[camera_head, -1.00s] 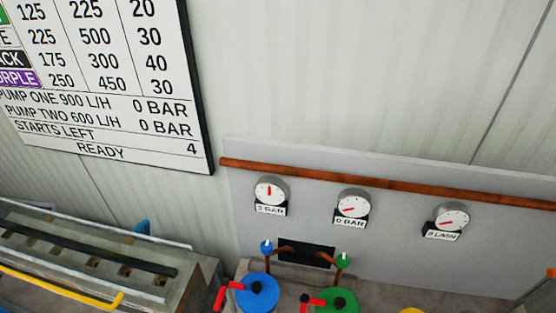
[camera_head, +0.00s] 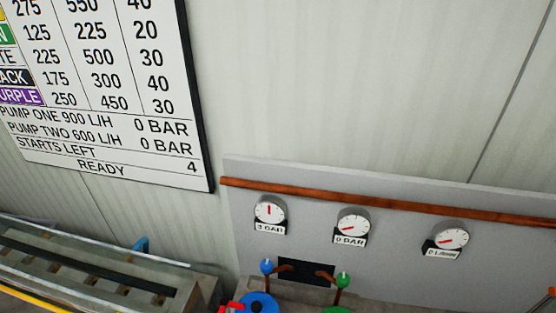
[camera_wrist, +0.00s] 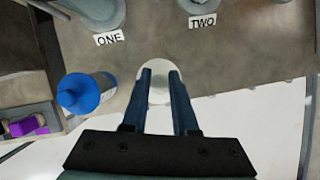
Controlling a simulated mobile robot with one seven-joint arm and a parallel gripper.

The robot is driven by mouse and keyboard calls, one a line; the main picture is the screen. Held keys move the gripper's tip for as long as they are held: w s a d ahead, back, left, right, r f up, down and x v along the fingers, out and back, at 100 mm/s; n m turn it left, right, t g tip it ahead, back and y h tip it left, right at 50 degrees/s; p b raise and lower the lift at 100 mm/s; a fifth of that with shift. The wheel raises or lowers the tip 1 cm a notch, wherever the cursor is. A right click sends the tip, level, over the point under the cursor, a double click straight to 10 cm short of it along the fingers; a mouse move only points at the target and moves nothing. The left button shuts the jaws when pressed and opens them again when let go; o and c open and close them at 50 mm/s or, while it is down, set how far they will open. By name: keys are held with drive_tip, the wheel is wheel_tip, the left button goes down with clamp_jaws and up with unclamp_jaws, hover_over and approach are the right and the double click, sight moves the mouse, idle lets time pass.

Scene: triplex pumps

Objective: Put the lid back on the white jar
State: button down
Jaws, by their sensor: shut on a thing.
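My gripper (camera_wrist: 160,72) shows in the wrist view, its two blue fingers shut on a white round thing (camera_wrist: 157,92). It looks like the white lid, but I cannot tell it for sure from the white jar's top. Whether anything is below it is hidden. A blue-topped jar (camera_wrist: 86,93) stands to the left of the fingers, apart from them. No separate open white jar can be made out. My gripper is not in the head view.
Bases labelled ONE (camera_wrist: 109,38) and TWO (camera_wrist: 202,21) stand at the top of the wrist view. A bin with purple pieces (camera_wrist: 27,126) lies at left. The head view shows a figures board (camera_head: 100,90), gauges (camera_head: 352,225) and a blue pump top (camera_head: 258,303).

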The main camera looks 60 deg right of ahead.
drive_tip(key=shift+c, duration=0.6)
unclamp_jaws()
drive_tip(key=shift+r, duration=0.15)
drive_tip(key=shift+r+p, duration=0.85)
drive_tip(key=shift+p, duration=0.3)
drive_tip(key=shift+r+p, duration=2.55)
drive_tip(key=shift+p, duration=0.45)
